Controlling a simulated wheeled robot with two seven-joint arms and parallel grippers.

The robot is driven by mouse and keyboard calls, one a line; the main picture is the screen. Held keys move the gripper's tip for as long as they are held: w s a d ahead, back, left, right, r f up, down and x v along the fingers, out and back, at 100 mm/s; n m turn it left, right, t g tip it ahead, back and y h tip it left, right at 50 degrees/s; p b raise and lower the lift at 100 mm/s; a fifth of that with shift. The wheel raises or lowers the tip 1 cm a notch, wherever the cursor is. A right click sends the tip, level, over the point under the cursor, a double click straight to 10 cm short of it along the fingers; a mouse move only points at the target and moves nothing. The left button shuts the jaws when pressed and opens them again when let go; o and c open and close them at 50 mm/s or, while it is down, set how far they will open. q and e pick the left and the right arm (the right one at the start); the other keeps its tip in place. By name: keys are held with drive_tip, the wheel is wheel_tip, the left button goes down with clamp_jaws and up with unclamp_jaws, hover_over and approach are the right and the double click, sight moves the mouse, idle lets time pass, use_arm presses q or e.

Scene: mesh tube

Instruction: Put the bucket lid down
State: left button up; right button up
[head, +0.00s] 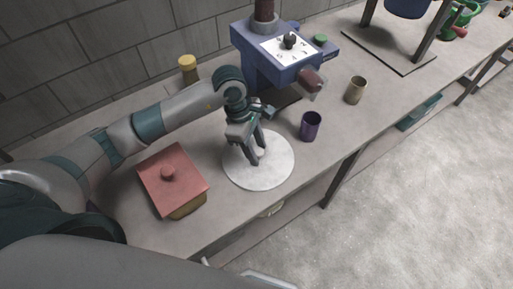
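The bucket lid (270,175) is a pale, round, flat disc in the middle of the head view, over the workbench near its front edge. My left gripper (258,158) points down at the lid's centre, with its fingertips at the lid's top. The fingers hide the middle of the lid, so I cannot tell whether they are closed on a knob there. I also cannot tell whether the lid rests on the bench or is a little above it. My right gripper is out of view.
A red-lidded box (183,189) stands left of the lid. A purple cup (311,126) stands close to its right, with a tan cup (356,90) farther off. A blue machine (262,66) with a dial and a yellow-capped jar (188,68) are behind. The workbench (215,228) is bare in front.

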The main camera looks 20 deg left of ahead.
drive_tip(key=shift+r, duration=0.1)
use_arm(q)
drive_tip(key=shift+r, duration=0.2)
drive_tip(key=shift+a+r, duration=0.1)
drive_tip(key=shift+r, duration=0.05)
drive_tip(key=b+v, duration=0.3)
drive_tip(key=v, duration=0.8)
drive_tip(key=shift+r+b, duration=0.25)
drive_tip(key=shift+b, duration=0.15)
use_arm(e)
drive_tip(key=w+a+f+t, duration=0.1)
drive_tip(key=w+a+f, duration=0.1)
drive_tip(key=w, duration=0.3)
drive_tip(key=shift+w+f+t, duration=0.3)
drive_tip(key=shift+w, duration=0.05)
use_arm(q)
drive_tip(key=shift+a, duration=0.1)
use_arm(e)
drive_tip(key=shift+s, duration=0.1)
